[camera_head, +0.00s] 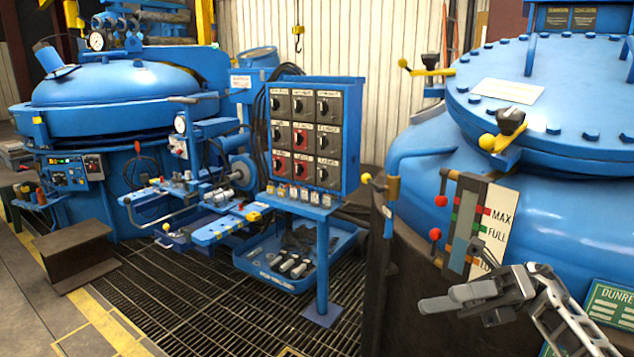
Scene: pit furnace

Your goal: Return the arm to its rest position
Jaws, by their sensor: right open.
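My right gripper (455,297) is grey, at the lower right of the head view, with its arm coming in from the right edge. It is open and nothing shows between its fingers. It is in front of the large blue furnace vessel (570,205), just below a level gauge (480,222) marked MAX, FULL and LO. I cannot tell from this one view whether it touches the vessel. My left gripper is not in view.
A blue panel of black and red switches (312,135) stands mid-view, above a blue tray (270,270). Red-knobbed levers (440,201) stick out beside the gauge. Another blue furnace (130,85) stands at the left. Grating floor (220,300) in the lower middle is clear.

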